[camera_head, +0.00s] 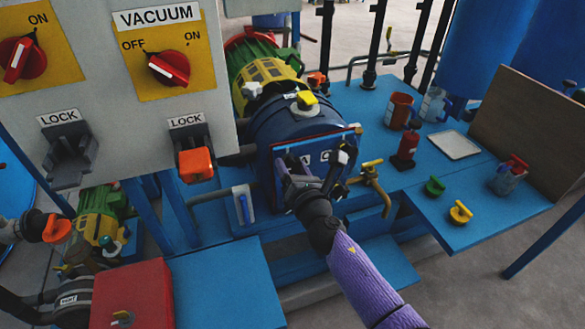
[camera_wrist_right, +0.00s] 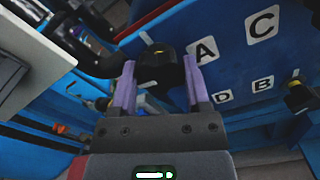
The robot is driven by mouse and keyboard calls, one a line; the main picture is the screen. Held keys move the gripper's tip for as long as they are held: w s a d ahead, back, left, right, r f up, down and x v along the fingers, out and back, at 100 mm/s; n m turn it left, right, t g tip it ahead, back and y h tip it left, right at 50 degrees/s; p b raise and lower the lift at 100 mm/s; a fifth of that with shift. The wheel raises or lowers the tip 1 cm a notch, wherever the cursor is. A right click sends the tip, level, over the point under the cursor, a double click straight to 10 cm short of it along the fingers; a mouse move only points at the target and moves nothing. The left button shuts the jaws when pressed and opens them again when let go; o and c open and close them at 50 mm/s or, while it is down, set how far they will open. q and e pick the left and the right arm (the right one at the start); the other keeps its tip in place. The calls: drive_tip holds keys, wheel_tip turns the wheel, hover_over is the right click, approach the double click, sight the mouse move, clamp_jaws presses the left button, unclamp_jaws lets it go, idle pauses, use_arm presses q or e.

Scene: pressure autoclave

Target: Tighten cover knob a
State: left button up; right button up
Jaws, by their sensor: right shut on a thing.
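The autoclave's blue cover (camera_head: 310,147) faces me in the head view, with white letter labels on it. In the right wrist view the cover (camera_wrist_right: 235,62) shows labels A, B, C and D. A black knob, cover knob a (camera_wrist_right: 160,62), sits beside label A. My right gripper (camera_wrist_right: 159,75) has its purple fingers on either side of this knob and is shut on it. In the head view my right gripper (camera_head: 296,172) is at the left part of the cover, and the knob is hidden behind it. My left gripper is not in view.
The control panel (camera_head: 110,100) with VACUUM and LOCK switches stands close at left. A yellow-handled brass tap (camera_head: 374,176) is right of the cover. A red box (camera_head: 133,290) is at lower left.

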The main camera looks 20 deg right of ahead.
drive_tip(key=m, duration=0.3)
drive_tip(key=shift+m, duration=0.4)
drive_tip(key=m, duration=0.3)
drive_tip(key=shift+m, duration=0.3)
drive_tip(key=m, duration=0.2)
drive_tip(key=shift+m, duration=0.3)
drive_tip(key=m, duration=0.4)
drive_tip(key=shift+m+p, duration=0.3)
drive_tip(key=shift+m, duration=0.8)
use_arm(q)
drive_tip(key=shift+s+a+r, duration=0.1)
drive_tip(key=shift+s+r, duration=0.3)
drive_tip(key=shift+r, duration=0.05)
use_arm(e)
drive_tip(key=shift+m, duration=0.3)
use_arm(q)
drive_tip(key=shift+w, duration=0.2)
